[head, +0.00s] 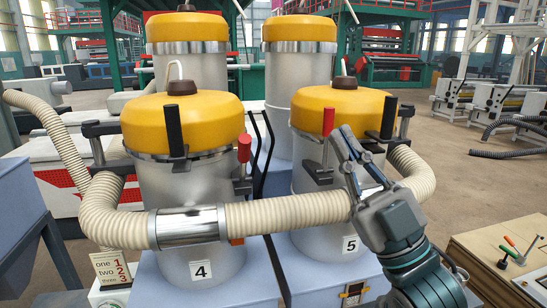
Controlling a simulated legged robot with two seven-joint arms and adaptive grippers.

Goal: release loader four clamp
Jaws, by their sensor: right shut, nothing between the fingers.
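Loader four (165,190) is the front left grey cylinder with a yellow lid (183,120) and a "4" label (201,270). An upright red clamp handle (244,148) stands at its right side, and an upright black handle (174,130) rises at the front of its lid. My right gripper (344,132) is shut and empty, its fingers pointing up in front of loader five (308,185). It is right of loader four's red handle and appears near loader five's red handle (328,122); contact cannot be told. My left gripper is out of view.
A ribbed hose (290,212) with a metal sleeve (188,226) runs across the front of both loaders. Two more yellow-lidded loaders stand behind. A wooden bench (485,250) with small tools is at lower right. Open floor lies beyond on the right.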

